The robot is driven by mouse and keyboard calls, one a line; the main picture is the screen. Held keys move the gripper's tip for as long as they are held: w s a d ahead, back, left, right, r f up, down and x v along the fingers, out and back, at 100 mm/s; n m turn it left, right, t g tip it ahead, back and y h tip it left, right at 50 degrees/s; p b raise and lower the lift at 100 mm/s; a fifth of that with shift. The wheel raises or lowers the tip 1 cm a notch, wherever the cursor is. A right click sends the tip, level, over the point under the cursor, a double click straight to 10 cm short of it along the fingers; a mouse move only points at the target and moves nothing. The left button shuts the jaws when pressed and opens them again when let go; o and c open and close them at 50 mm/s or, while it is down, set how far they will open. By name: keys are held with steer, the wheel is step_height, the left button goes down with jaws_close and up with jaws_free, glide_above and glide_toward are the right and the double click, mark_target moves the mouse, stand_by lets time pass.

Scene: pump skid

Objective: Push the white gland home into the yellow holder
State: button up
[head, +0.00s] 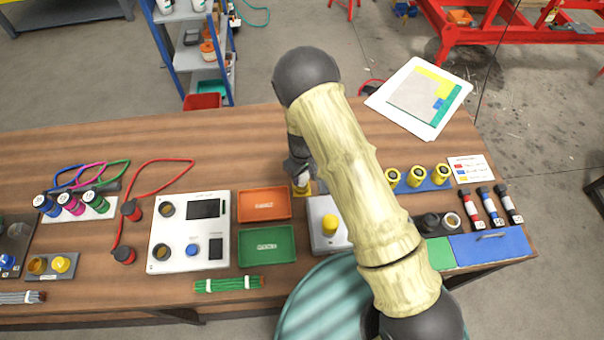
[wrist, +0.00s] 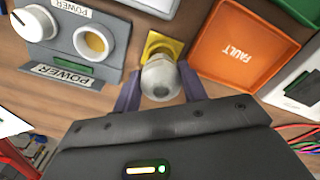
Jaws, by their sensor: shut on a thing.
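The white gland (wrist: 160,80) is between the two fingers of my gripper (wrist: 160,92) in the wrist view, and the gripper is shut on it. The yellow holder (wrist: 160,46) shows just beyond the gland, which covers part of it. I cannot tell how far the gland is inside the holder. In the head view my gripper (head: 300,172) is low over the table, with the yellow holder (head: 302,190) below it. My arm hides much of that area, and the gland is not clear there.
In the wrist view a grey POWER box (wrist: 70,45) stands left of the holder, with a knob and a round socket. An orange FAULT tray (wrist: 205,55) is close on the right. In the head view a green tray (head: 266,262) and a white panel (head: 160,262) lie to the left.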

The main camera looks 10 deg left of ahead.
steer(key=shift+f+b, duration=0.55)
steer(key=shift+f, duration=0.15)
steer(key=shift+s+f, duration=0.1)
steer(key=shift+f, duration=0.05)
stand_by(0.3)
steer(key=shift+f+b, duration=0.8)
steer(key=shift+f, duration=0.05)
stand_by(0.4)
steer(key=o, duration=1.2)
steer(key=shift+r, duration=0.1)
step_height(320, 180, up, 17)
steer(key=b, duration=0.3)
steer(key=shift+r, duration=0.15)
